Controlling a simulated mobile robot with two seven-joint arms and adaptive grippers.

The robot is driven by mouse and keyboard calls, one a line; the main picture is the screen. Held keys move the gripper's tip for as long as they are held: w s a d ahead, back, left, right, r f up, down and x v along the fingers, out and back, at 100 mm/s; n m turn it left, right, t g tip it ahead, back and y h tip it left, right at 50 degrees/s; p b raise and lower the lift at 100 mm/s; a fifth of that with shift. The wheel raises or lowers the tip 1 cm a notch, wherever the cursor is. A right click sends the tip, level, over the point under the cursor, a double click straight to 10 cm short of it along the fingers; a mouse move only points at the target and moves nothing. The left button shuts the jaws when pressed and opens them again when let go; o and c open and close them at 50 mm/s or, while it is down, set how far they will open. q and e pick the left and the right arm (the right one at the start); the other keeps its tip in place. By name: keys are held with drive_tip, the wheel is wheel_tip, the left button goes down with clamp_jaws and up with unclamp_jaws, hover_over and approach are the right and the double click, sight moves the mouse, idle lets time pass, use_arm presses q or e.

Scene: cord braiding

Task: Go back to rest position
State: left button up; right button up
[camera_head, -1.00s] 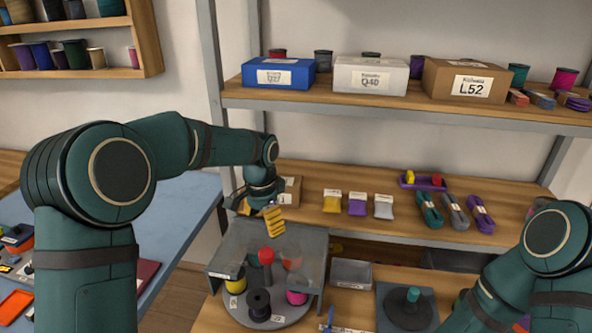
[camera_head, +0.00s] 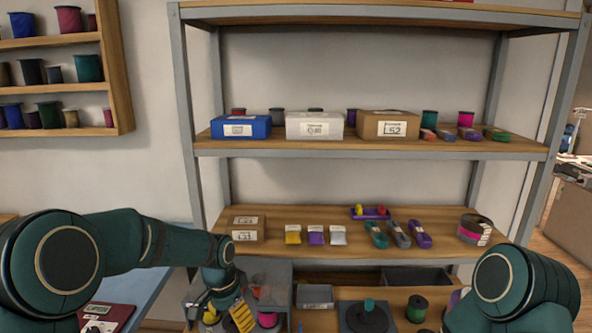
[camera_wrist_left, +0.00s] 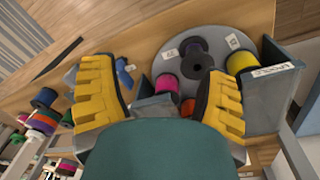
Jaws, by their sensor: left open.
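My left gripper (camera_head: 228,304) is at the lower left of the shelf in the head view, with its yellow ridged fingers in front of the grey stand. In the left wrist view the same gripper (camera_wrist_left: 150,95) is open, with its yellow fingers wide apart and nothing held between them. Beyond the fingers lies a round grey turntable (camera_wrist_left: 217,47) bearing a black spool (camera_wrist_left: 197,62), a yellow spool (camera_wrist_left: 240,62) and a pink spool (camera_wrist_left: 167,84). My right arm shows only its upper part at the lower right of the head view; its gripper is out of view.
The shelf rack has a middle board with a blue box (camera_head: 240,127), a white box (camera_head: 314,125) and a brown box (camera_head: 390,125). The board below holds packets and cord bundles (camera_head: 400,235). A grey tray (camera_head: 315,296) stands right of the left gripper. A blue table is at left.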

use_arm(q)
wheel_tip(320, 180, down, 8)
drive_tip(key=s+d+f+n+h, duration=0.1)
drive_tip(key=s+d+n, duration=0.1)
drive_tip(key=s, duration=0.1)
drive_tip(key=s+d+f+n+h, duration=0.1)
drive_tip(key=s+f+n, duration=0.2)
drive_tip(key=s+f, duration=0.3)
drive_tip(key=s+d+f+n+t, duration=0.1)
drive_tip(key=s+f+n, duration=0.3)
drive_tip(key=s, duration=0.8)
wheel_tip(320, 180, down, 2)
drive_tip(key=shift+s+d+f+t+h, duration=0.1)
drive_tip(key=shift+s+d+t+h, duration=0.05)
drive_tip(key=shift+d+t+h, duration=0.2)
use_arm(e)
drive_tip(key=shift+w+f, duration=0.1)
drive_tip(key=shift+w, duration=0.25)
